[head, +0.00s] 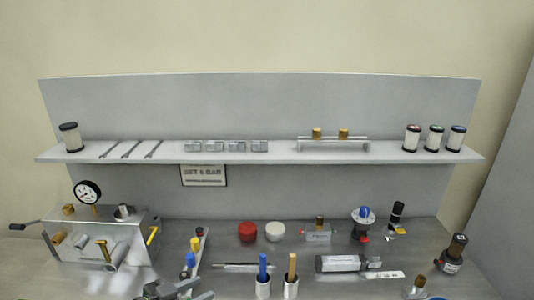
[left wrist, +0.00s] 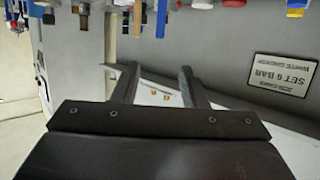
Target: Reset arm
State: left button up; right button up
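My left gripper (head: 200,288) shows at the bottom edge of the head view, left of the middle, low in front of the bench items. In the left wrist view its two dark fingers (left wrist: 157,80) stand apart with nothing between them, so it is open and empty. Most of the left arm is cut off by the frame. My right gripper is in neither view.
A silver box with a gauge (head: 88,192) stands at left. A red lid (head: 247,231), a white lid (head: 275,231) and two upright tools in white cups (head: 263,286) are nearby. A shelf (head: 270,153) and a sign (head: 204,176) are behind; the sign also shows in the wrist view (left wrist: 282,82).

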pick_arm(q)
jog(key=s+a+f+n+g+y, duration=0.25)
jog(key=s+a+y, duration=0.2)
jog(key=s, duration=0.45)
jog(key=s+a+f+n+g+y, duration=0.2)
jog(key=s+a+f+n+y, duration=0.25)
jog(key=s, duration=0.55)
jog(key=s+a+f+n+g+y, duration=0.3)
jog(key=s+a, duration=0.2)
jog(key=s, duration=0.4)
notch_tip(320, 180, down, 32)
jog(key=a+b, duration=0.1)
jog(key=b, duration=0.6)
jog(key=s+f+g+b, duration=0.1)
jog(key=s+f+b, duration=0.1)
jog(key=s+f, duration=0.5)
jog(key=s+d+f+h+b, duration=0.1)
jog(key=s+f+b, duration=0.2)
jog(key=s+f, duration=0.4)
notch_tip(320, 180, down, 7)
jog(key=shift+s+d+m+g, duration=0.15)
jog(key=shift+s+m+g, duration=0.15)
jog(key=shift+g, duration=0.05)
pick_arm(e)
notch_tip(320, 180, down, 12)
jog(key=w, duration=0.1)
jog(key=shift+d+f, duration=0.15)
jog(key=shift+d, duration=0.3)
